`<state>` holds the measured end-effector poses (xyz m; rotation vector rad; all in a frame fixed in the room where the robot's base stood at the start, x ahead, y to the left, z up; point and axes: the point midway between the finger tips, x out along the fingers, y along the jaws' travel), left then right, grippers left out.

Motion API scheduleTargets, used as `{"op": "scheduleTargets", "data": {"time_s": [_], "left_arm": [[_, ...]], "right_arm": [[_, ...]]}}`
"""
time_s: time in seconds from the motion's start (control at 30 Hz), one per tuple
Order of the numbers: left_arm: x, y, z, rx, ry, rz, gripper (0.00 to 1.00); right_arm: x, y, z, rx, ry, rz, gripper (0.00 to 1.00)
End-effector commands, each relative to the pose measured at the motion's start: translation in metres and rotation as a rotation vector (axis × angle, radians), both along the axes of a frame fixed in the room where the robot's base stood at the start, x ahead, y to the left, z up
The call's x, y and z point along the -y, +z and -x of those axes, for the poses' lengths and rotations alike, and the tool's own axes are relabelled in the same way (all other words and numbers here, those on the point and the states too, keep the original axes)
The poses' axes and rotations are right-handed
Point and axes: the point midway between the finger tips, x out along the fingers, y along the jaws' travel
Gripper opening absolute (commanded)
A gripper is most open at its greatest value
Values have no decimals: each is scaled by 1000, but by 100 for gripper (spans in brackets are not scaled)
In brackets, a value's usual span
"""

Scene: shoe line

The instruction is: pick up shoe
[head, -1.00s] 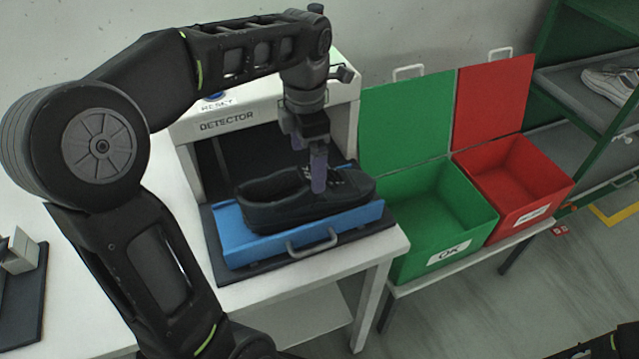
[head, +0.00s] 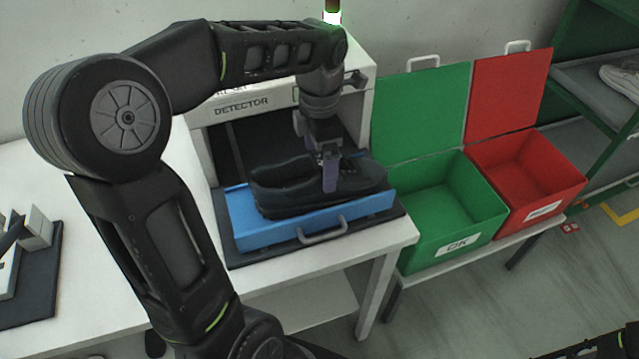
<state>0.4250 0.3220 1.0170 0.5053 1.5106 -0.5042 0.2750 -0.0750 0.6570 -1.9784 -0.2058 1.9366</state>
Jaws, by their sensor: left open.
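A black shoe (head: 285,190) lies on the blue tray (head: 262,234) in front of the detector (head: 205,118), its toe toward the right. My left gripper (head: 330,184) points down over the front part of the shoe, its purple-grey fingers overlapping the shoe's near side in the picture. It is open. I cannot tell whether the fingers touch the shoe. A dark part of my other arm shows at the bottom right corner, but my right gripper is not clearly in the picture.
A green box (head: 430,225) marked OK and a red box (head: 525,185) stand open to the right of the table. Another shoe (head: 622,80) lies on a green rack at the far right. A small fixture (head: 30,230) sits on the left of the white table.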

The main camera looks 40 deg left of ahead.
Motion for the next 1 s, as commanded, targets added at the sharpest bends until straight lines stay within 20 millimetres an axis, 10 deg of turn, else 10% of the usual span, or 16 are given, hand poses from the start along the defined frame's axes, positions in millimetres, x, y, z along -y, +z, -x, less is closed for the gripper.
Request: {"op": "scheduleTargets", "data": {"time_s": [0.33, 1.0], "left_arm": [[1, -43, 3, -3, 1, 0, 100], [1, -44, 2, -1, 0, 1, 95]], "right_arm": [[1, 10, 1, -4, -2, 3, 36], [1, 10, 1, -4, -2, 3, 36]]}}
